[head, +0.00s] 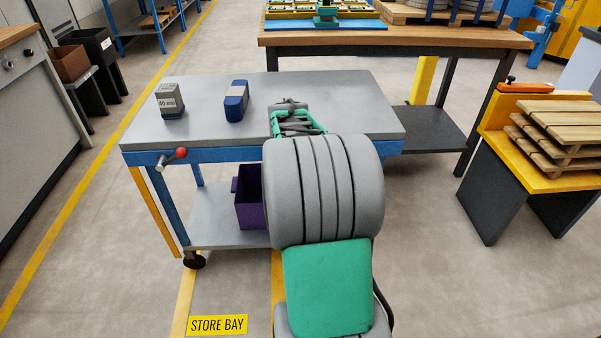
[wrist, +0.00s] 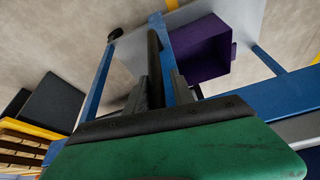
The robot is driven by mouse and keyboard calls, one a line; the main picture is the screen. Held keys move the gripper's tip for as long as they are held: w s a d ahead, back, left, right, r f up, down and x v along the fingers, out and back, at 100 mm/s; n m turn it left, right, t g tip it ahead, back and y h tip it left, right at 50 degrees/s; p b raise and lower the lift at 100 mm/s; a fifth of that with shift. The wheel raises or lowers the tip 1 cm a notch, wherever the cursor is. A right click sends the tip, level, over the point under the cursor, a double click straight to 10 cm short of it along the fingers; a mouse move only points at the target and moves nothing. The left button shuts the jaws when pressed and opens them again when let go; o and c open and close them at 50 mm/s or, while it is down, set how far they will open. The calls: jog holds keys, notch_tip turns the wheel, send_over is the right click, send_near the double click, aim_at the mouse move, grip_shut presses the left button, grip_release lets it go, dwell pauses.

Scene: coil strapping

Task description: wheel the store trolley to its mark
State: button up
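The store trolley (head: 215,95) has a grey top, a blue frame, a lower shelf and a dark castor at its front left. A red-knobbed lever (head: 170,158) sticks out of its front edge. The mark is the floor bay with yellow lines (head: 182,305) and a STORE BAY label (head: 217,324), in front of the trolley. Blue frame shows between bar and right finger; contact is unclear.
A 40 mm block (head: 169,101) and a blue block (head: 236,101) stand on the trolley top; a purple bin (head: 248,197) is on its shelf. A workbench (head: 400,40) stands behind, and a yellow stand (head: 510,160) with wooden pallets at right. Floor at front left is clear.

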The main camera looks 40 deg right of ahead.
jog(key=o, duration=0.3)
jog(key=p+v, duration=0.2)
jog(key=v, duration=0.5)
jog(key=shift+s+a+r, duration=0.1)
jog(key=shift+r, duration=0.25)
jog(key=shift+r, duration=0.1)
jog(key=a+r+n+y+p, duration=0.1)
jog(key=a+r+n+p, duration=0.2)
jog(key=a+r+p, duration=0.7)
jog(key=s+a+r+n+y+p, duration=0.1)
jog(key=s+a+r+n+p, duration=0.1)
jog(key=a+r+p, duration=0.2)
jog(key=s+a+r+n+p, duration=0.3)
jog(key=a+r+p, duration=0.2)
jog(key=a, duration=0.5)
jog(key=s+a+r+n+y+p, duration=0.1)
jog(key=s+a+r+n+p, duration=0.1)
jog(key=a+r+p, duration=0.3)
jog(key=shift+s+a+n+y+p, duration=0.15)
jog(key=shift+s+a+p, duration=0.15)
jog(key=shift+a+p, duration=0.3)
jog(key=shift+s+a+n+y+p, duration=0.15)
jog(key=shift+s+a+p, duration=0.15)
jog(key=shift+a+p, duration=0.3)
